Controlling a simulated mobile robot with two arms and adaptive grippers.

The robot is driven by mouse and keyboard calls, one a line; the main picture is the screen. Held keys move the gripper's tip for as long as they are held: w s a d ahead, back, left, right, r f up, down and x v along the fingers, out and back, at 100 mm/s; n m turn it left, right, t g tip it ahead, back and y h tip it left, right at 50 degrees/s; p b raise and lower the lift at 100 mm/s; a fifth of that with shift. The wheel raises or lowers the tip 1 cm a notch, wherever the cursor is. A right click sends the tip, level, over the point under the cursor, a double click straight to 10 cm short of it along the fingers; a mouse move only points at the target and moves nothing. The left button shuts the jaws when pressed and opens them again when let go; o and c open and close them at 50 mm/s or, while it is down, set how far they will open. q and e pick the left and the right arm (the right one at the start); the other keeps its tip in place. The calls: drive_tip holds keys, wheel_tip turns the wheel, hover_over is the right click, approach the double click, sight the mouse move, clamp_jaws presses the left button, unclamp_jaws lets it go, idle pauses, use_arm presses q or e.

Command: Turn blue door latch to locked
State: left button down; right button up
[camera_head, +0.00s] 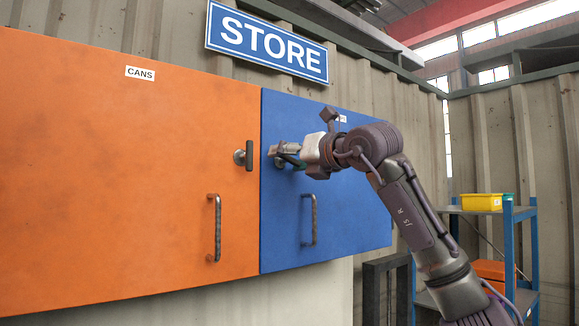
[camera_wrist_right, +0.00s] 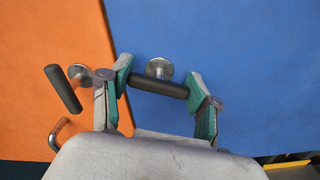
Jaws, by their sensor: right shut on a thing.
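The blue door (camera_head: 345,220) is closed beside the orange door, and its latch (camera_wrist_right: 158,83) is a dark bar on a round metal base (camera_wrist_right: 159,67). In the right wrist view the bar lies nearly level, dipping slightly to the right. My right gripper (camera_head: 285,155) is at this latch; its two green-padded fingers (camera_wrist_right: 160,80) are shut on the bar, one at each end. In the head view the gripper hides much of the latch. My left gripper is not in view.
The orange door (camera_head: 110,190) has its own latch (camera_head: 249,155), upright, just left of my gripper. Door handles (camera_head: 217,228) and (camera_head: 313,220) stick out below. A blue shelf (camera_head: 508,240) with a yellow bin (camera_head: 482,202) stands at right.

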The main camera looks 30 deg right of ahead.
drive_tip(key=m+b, duration=0.2)
drive_tip(key=m, duration=0.4)
drive_tip(key=shift+d+f+m, duration=0.1)
drive_tip(key=shift+m, duration=0.2)
drive_tip(key=m+b, duration=0.1)
drive_tip(key=m, duration=0.2)
drive_tip(key=shift+m+b, duration=0.6)
drive_tip(key=shift+m, duration=1.1)
drive_tip(key=o, duration=1.2)
drive_tip(key=shift+c, duration=0.2)
drive_tip(key=shift+d, duration=0.1)
